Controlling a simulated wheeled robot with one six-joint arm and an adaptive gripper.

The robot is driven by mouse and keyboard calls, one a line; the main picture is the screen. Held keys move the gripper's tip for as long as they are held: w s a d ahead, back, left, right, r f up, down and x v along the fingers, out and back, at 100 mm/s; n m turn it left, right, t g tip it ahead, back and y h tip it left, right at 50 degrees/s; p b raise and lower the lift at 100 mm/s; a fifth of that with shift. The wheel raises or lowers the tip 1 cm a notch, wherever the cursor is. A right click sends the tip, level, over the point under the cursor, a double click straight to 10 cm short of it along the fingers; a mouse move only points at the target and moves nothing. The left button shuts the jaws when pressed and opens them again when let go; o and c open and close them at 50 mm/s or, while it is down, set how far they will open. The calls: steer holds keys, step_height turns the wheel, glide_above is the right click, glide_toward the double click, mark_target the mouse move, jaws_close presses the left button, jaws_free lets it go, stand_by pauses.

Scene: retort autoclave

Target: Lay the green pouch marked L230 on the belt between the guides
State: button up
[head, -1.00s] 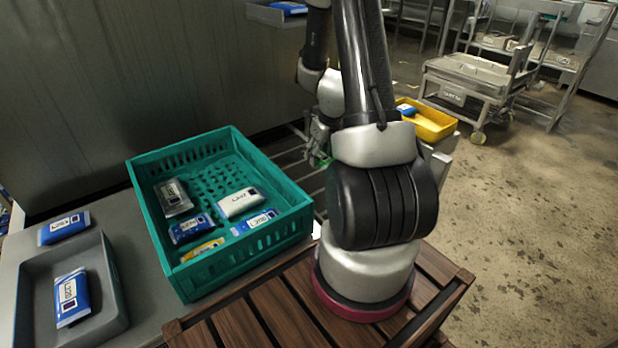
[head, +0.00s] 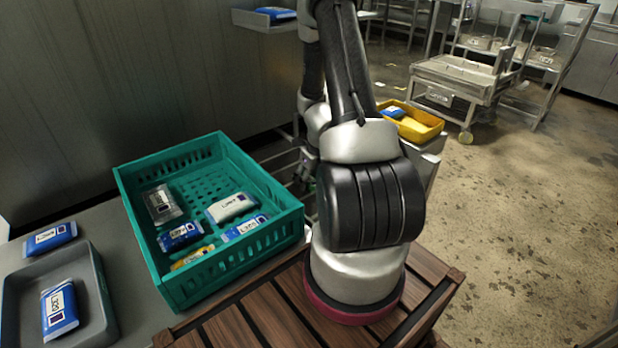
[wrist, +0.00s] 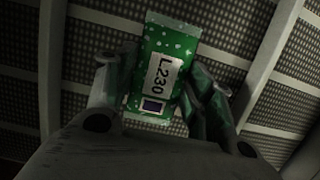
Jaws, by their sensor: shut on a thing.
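The green pouch (wrist: 157,65) marked L230, with white spots and a white label, is held between the two fingers of my gripper (wrist: 158,92) in the wrist view. Its label faces the camera. Behind it lies a dark mesh surface (wrist: 215,25), which looks like the belt, crossed by pale metal strips (wrist: 268,60). I cannot tell whether the pouch touches it. In the head view my gripper (head: 308,165) is low behind my arm, and the pouch is mostly hidden there.
A teal crate (head: 285,222) with several pouches stands left of my arm. A grey tray (head: 98,300) holds a blue pouch (head: 59,308); another blue pouch (head: 50,237) lies behind it. A yellow bin (head: 432,132) stands right of the arm. A metal cart (head: 460,75) is farther back.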

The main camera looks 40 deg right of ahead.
steer(key=o, duration=1.1)
steer(key=shift+c, duration=0.2)
steer(key=shift+r, duration=0.1)
steer(key=v, duration=1.1)
steer(key=s+a+r+n+y, duration=0.1)
steer(key=s+a+r+n, duration=0.1)
steer(key=a+r+n, duration=0.6)
steer(key=s+a+r+n, duration=0.2)
steer(key=a+r+n, duration=0.2)
steer(key=r+n, duration=0.75)
steer(key=s+a+r+n, duration=0.1)
steer(key=s+r+n, duration=0.3)
steer(key=s+n, duration=0.2)
steer(key=s+a+r+n+t+h, duration=0.1)
steer(key=s+a+r+n, duration=0.1)
steer(key=s+r+n, duration=0.2)
steer(key=s+n, duration=0.3)
steer(key=n, duration=0.3)
steer(key=shift+a+r, duration=0.15)
steer(key=shift+r, duration=0.1)
